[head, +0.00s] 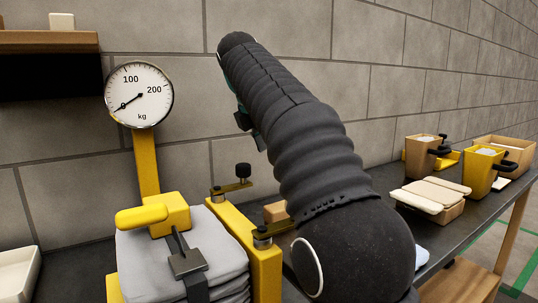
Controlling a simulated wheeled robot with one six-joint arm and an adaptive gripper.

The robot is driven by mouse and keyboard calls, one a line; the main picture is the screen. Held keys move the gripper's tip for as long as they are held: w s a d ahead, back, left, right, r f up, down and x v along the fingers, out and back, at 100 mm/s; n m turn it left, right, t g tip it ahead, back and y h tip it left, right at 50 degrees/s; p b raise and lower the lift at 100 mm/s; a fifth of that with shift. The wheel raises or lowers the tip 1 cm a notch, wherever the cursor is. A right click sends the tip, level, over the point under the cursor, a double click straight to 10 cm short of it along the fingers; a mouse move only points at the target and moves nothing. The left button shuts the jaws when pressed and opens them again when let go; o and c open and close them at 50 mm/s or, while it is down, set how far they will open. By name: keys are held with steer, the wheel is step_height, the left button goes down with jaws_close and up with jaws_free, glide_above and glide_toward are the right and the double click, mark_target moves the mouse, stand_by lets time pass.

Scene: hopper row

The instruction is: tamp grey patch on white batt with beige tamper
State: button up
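My black-sleeved arm rises through the middle of the head view, and its far end leans up to the left. No white batt with a grey patch can be picked out for sure. A small pale piece (421,257) shows at the right edge of my arm, mostly hidden, and I cannot tell what it is. A small beige block (275,212) shows behind my arm on the left, partly hidden; I cannot tell whether it is the tamper.
A dial scale (139,95) stands at left behind a strapped grey folded stack (190,255) in a yellow frame (262,262). At right on the dark bench are a beige box with pale flat pieces (440,198), a yellow container (482,172), a brown container (420,157) and a crate (517,150).

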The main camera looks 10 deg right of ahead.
mark_target(282, 204)
steer(key=shift+n+g, duration=0.3)
steer(key=shift+g, duration=0.4)
steer(key=x, duration=0.4)
steer(key=s+a+x, duration=0.1)
steer(key=x, duration=0.4)
steer(key=s+f+b+x, duration=0.1)
steer(key=x, duration=0.4)
steer(key=shift+s+a, duration=0.25)
steer(key=c, duration=1.4)
steer(key=shift+s+r+p, duration=0.1)
steer(key=shift+r+p, duration=0.55)
steer(key=shift+r, duration=2.35)
